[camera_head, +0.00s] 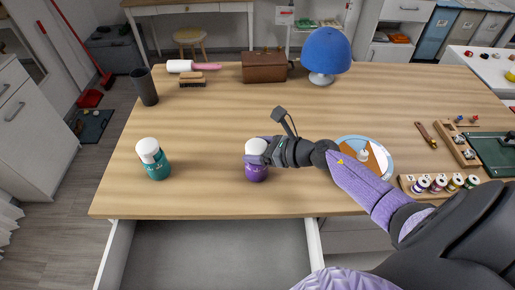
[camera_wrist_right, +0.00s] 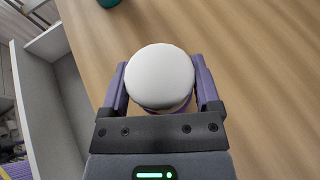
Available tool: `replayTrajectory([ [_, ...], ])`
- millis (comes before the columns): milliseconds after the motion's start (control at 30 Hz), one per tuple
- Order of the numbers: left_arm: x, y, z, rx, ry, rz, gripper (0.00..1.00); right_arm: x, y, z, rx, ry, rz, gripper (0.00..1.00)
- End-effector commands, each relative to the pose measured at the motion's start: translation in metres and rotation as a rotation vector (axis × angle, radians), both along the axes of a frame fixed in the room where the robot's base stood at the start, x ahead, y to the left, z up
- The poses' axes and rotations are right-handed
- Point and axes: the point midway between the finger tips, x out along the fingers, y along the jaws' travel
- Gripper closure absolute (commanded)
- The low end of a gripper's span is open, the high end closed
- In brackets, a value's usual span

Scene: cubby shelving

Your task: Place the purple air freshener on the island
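The purple air freshener (camera_head: 256,172) has a white cap and a purple body. It is upright at the front middle of the wooden island (camera_head: 215,120); I cannot tell whether its base touches the top. My right gripper (camera_head: 257,158) is around it, a finger on each side, and looks shut on it. In the right wrist view the white cap of the purple air freshener (camera_wrist_right: 160,77) fills the space between the fingers of the right gripper (camera_wrist_right: 160,85) and hides most of the body. My left gripper is not in view.
A teal air freshener (camera_head: 154,160) stands to the left. An open, empty-looking drawer (camera_head: 215,255) juts out below the front edge. A black cup (camera_head: 146,87), brushes, a brown box (camera_head: 265,67) and a blue lamp (camera_head: 325,52) stand farther back. A round plate (camera_head: 388,160) and paint jars (camera_head: 440,182) are right.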

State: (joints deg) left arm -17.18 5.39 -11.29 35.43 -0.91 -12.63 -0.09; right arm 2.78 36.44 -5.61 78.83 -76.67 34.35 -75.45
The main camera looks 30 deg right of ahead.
Motion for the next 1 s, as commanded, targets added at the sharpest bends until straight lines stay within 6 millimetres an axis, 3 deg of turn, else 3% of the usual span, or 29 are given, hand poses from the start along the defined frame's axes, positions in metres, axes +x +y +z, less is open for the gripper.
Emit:
replayTrajectory([
  [33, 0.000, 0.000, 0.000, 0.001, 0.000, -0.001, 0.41, 0.000, 0.000, 0.000, -0.001, 0.001, 0.000, 0.09],
  [100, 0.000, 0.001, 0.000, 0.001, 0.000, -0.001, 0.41, 0.000, 0.000, 0.000, -0.001, 0.001, 0.000, 0.00],
  [400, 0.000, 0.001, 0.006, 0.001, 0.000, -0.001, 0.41, -0.003, -0.002, 0.006, -0.001, 0.002, 0.000, 0.00],
  [800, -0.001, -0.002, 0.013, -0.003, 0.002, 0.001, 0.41, -0.077, -0.047, 0.040, -0.001, 0.005, 0.001, 0.00],
  [1000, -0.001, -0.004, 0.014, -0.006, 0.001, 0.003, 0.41, -0.094, -0.058, 0.049, 0.000, 0.002, 0.000, 0.00],
])
